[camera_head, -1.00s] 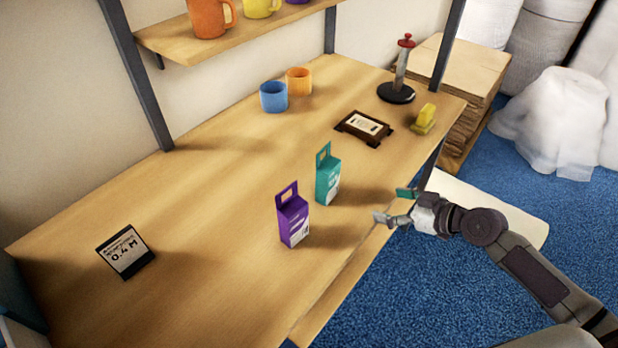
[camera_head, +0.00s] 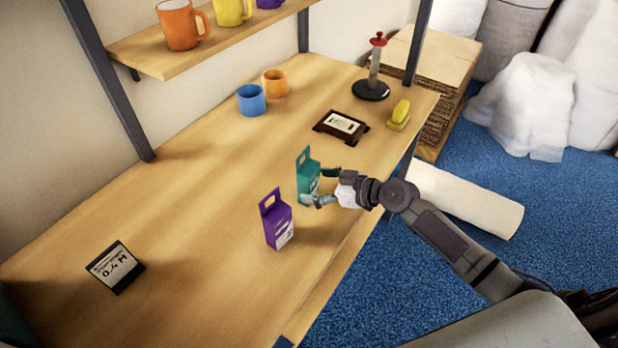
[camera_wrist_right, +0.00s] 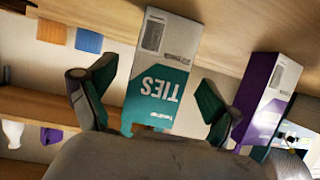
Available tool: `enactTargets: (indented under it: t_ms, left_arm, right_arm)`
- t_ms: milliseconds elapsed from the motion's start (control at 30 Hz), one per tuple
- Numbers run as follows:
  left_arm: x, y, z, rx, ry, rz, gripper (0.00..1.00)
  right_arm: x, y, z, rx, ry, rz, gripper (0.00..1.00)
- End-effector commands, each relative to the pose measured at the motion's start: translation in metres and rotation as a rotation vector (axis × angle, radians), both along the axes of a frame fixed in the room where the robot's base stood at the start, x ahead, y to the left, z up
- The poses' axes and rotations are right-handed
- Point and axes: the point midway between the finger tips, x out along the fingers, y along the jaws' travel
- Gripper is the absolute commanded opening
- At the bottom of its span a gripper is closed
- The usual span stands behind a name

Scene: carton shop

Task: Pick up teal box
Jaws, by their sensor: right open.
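The teal box (camera_head: 306,180) stands upright on the wooden table (camera_head: 200,190), with a hang tab on top. My right gripper (camera_head: 322,187) is open at its right side, with its fingers reaching toward it and covering part of its front. In the right wrist view the teal box (camera_wrist_right: 160,75) appears upside down between the two open fingers of my right gripper (camera_wrist_right: 150,105), showing "TIES" on its face. I see gaps between the fingers and the box there. My left gripper is not in view.
A purple box (camera_head: 277,222) stands close by, front left of the teal box; it also shows in the right wrist view (camera_wrist_right: 262,100). A dark framed plaque (camera_head: 341,126), yellow item (camera_head: 400,114), paper-roll stand (camera_head: 371,85) and blue mug (camera_head: 251,100) stand farther back. A sign (camera_head: 115,267) sits left.

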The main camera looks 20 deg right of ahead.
Motion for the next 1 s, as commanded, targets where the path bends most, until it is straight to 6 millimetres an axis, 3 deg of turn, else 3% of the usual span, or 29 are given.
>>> enactTargets:
  t_ms: [133, 433, 833, 1000]
  left_arm:
    - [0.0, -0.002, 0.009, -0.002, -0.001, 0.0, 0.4]
    - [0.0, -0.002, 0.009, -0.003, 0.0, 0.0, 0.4]
    - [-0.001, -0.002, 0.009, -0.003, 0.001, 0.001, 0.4]
    - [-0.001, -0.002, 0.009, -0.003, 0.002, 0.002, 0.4]
  right_arm:
    - [0.014, 0.013, -0.005, 0.003, 0.001, -0.001, 0.9]
    - [0.017, 0.016, -0.009, -0.001, 0.001, 0.0, 0.9]
    - [0.017, 0.015, -0.009, 0.001, 0.001, 0.0, 0.25]
    - [0.017, 0.015, -0.009, 0.001, 0.0, 0.0, 0.22]
